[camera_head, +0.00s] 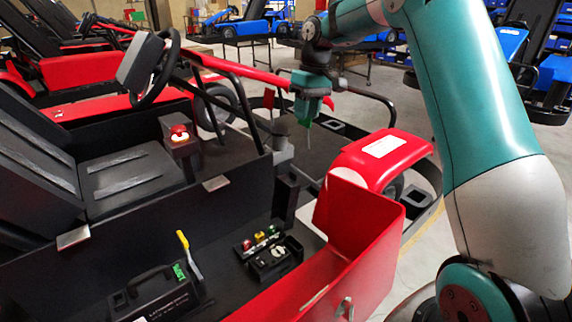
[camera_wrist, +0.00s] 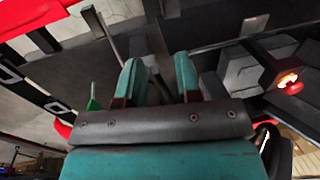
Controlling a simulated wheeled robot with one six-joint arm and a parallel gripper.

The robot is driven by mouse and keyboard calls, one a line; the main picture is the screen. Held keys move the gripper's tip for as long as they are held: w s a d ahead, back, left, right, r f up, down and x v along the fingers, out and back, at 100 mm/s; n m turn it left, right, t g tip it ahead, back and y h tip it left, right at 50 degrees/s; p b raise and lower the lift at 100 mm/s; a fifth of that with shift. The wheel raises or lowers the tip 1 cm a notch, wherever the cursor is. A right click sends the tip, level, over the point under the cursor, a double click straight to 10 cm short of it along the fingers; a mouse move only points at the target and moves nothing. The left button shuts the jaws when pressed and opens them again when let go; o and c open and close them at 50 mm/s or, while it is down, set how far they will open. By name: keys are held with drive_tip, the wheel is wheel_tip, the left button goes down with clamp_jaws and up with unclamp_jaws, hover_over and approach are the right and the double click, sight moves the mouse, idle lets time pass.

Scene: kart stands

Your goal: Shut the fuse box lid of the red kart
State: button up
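The red kart fills the left and middle of the head view, with a red side panel (camera_head: 365,235) near me. In its black bay is a small black unit (camera_head: 273,262) with a pale round part on top and red, yellow and green pieces along its back. It looks like the fuse box, but I cannot clearly tell its lid or how far it stands open. My gripper (camera_head: 311,100) is high above the kart's front part, well away from this unit. In the wrist view its two teal fingers (camera_wrist: 159,72) are apart with nothing visibly held. The unit is not recognisable there.
A black case (camera_head: 155,295) and a yellow-handled lever (camera_head: 189,254) are beside the unit. A post with a lit red button (camera_head: 180,132) stands by the seat; the button shows in the wrist view (camera_wrist: 291,86). The steering wheel (camera_head: 154,68) rises left of my gripper.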

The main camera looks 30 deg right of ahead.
drive_tip(key=a+f+p, duration=0.1)
drive_tip(key=f, duration=0.4)
drive_tip(key=a+f+p, duration=0.1)
drive_tip(key=f, duration=0.5)
drive_tip(key=a+f+p, duration=0.1)
drive_tip(key=f, duration=0.5)
drive_tip(key=shift+s+a+p, duration=0.1)
drive_tip(key=shift+s+p, duration=0.1)
drive_tip(key=shift+p, duration=0.2)
clamp_jaws()
